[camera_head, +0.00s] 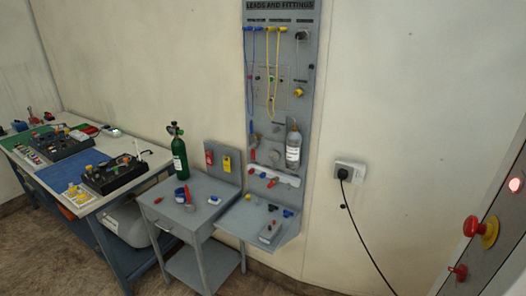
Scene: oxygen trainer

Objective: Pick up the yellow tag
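The yellow tag (227,164) hangs on the small grey upright panel at the back of the grey side table. A red tag (209,157) hangs just left of it on the same panel. Nothing covers the yellow tag. Neither of my grippers shows in the head view.
The grey side table (160,211) holds a green cylinder (179,152) and small items. Right of it stands a tall pegboard (283,85) with leads and a shelf (285,237). A workbench (100,203) is at left. A red-knobbed panel (480,264) is at right. Floor shows in front.

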